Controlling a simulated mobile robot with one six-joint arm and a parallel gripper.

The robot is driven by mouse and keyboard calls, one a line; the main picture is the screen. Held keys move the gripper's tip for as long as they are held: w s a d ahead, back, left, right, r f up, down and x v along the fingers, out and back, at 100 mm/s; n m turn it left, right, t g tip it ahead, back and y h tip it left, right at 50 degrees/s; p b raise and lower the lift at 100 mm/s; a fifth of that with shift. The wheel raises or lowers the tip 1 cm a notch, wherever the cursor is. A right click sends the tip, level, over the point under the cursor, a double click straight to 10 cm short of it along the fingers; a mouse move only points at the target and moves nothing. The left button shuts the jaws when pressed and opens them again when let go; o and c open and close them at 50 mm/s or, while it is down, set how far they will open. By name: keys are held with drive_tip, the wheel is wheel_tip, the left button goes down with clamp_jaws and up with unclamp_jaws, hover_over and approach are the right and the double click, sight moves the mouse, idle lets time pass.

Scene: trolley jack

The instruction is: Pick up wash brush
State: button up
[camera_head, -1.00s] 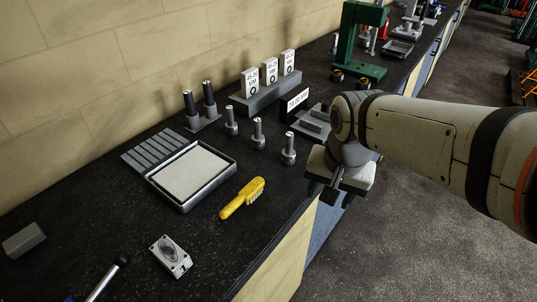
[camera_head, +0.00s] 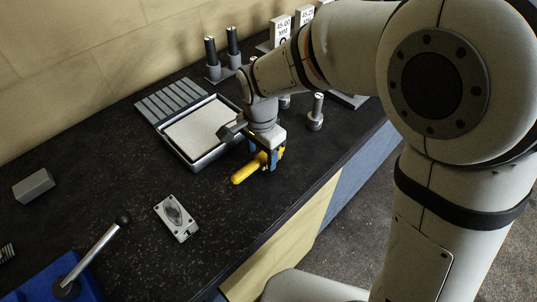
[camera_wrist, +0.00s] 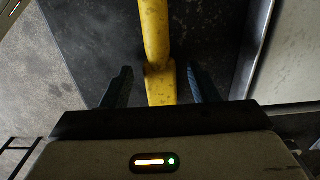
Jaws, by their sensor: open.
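The yellow wash brush (camera_head: 246,171) lies on the dark bench top, in front of the grey tray. My gripper (camera_head: 268,160) is over the brush's right part and hides some of it. In the wrist view the yellow brush (camera_wrist: 158,55) runs between the two dark fingers of my gripper (camera_wrist: 161,86). The fingers are open, one on each side, with a gap to the brush on both sides. The bristles are not clearly visible.
The grey tray with a pale pad (camera_head: 207,159) stands just behind the brush. A small metal block with a knob (camera_head: 177,218) lies to the front left. A black-knobbed lever (camera_head: 97,250) rises from a blue base. Grey posts (camera_head: 315,113) stand behind. The bench front edge is close.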

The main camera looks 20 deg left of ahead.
wheel_tip(320, 180, down, 2)
drive_tip(key=shift+f, duration=0.2)
clamp_jaws()
idle(0.5)
